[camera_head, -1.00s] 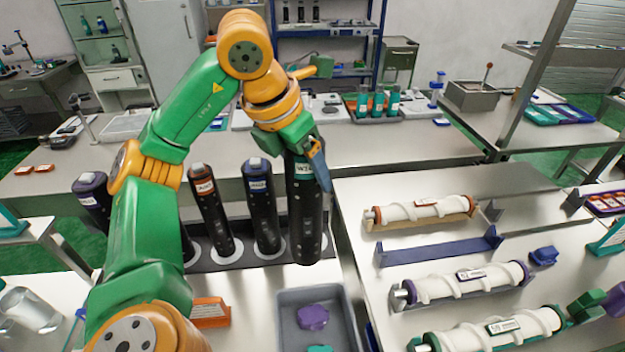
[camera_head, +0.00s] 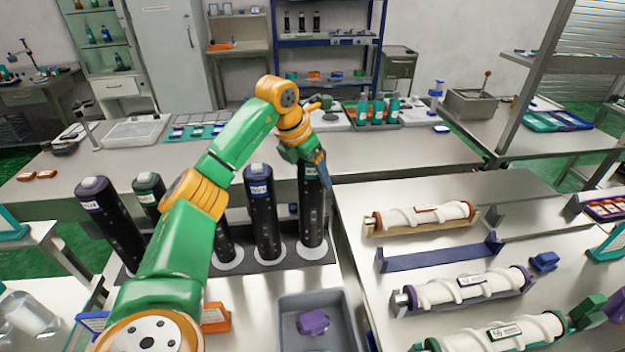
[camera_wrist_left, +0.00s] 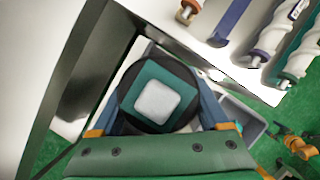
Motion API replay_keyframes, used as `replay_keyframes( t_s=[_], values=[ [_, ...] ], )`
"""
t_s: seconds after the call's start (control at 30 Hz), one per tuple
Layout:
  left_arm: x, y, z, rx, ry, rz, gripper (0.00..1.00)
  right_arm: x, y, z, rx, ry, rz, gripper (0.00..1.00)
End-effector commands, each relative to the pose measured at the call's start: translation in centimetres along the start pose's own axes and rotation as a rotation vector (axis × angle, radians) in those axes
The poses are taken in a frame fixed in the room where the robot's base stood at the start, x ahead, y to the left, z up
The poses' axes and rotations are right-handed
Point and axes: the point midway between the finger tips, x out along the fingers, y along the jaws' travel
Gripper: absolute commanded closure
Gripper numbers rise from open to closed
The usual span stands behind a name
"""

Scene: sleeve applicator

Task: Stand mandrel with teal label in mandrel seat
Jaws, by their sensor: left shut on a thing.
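The mandrel with the teal label (camera_head: 313,215) is a black cylinder, upright in the head view at the right end of the mandrel row. My left gripper (camera_head: 318,170) is shut around its upper end. Its lower end is at the white ring of the rightmost mandrel seat (camera_head: 310,251); I cannot tell whether it is fully down. In the left wrist view, its teal top with a pale square cap (camera_wrist_left: 156,102) sits between the fingers. My right gripper is not in view.
A blue-banded mandrel (camera_head: 262,215) stands just left, with a purple-topped one (camera_head: 108,220) and others further left, partly behind my arm. A grey bin (camera_head: 338,295) holding a purple piece is in front. Wrapped rollers (camera_head: 465,287) lie on the right table.

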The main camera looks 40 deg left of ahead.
Motion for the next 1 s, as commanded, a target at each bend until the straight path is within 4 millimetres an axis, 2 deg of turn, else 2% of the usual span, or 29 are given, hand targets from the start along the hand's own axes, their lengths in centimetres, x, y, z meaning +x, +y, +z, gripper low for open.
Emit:
replay_keyframes(
  t_s=[0.3,0.63,0.67,0.7,0.73,1.0],
  values=[
    [3.1,0.3,-1.1,-0.001,0.000,0.001,1.00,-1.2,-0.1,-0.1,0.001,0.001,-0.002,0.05],
    [3.5,0.2,-1.2,-0.001,-0.002,0.001,1.00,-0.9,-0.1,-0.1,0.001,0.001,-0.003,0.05],
    [3.5,0.2,-1.2,-0.001,0.000,0.000,0.17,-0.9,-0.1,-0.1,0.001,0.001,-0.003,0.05],
    [3.5,0.2,-1.2,-0.001,0.000,0.000,0.06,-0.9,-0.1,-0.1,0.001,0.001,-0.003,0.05],
    [3.5,0.2,-1.2,-0.001,0.000,0.000,0.00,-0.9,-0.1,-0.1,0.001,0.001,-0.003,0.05],
    [3.1,0.2,-1.0,-0.001,-0.001,0.000,0.00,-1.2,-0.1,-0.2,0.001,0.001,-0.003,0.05]
  ],
)
